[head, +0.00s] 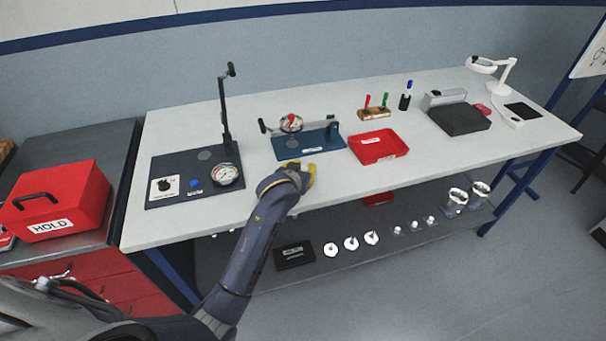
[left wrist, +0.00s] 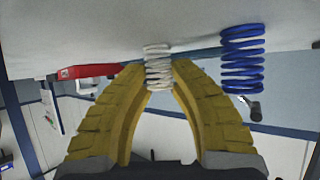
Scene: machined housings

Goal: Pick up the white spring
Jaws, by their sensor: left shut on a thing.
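The white spring (left wrist: 158,68) is between the two yellow fingers of my left gripper (left wrist: 159,82) in the left wrist view, and the fingers are shut on it. In the head view my left gripper (head: 307,176) is at the front edge of the bench, in front of the blue fixture; the white spring is hidden there. A larger blue spring (left wrist: 242,60) is beside the white one in the left wrist view, apart from the fingers. My right gripper is not in view.
The white bench (head: 420,166) holds a blue fixture with a gauge (head: 307,142), a red tray (head: 378,147), a black press stand with a dial (head: 196,186) and a dark box (head: 460,119). A red HOLD box (head: 60,203) sits at left.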

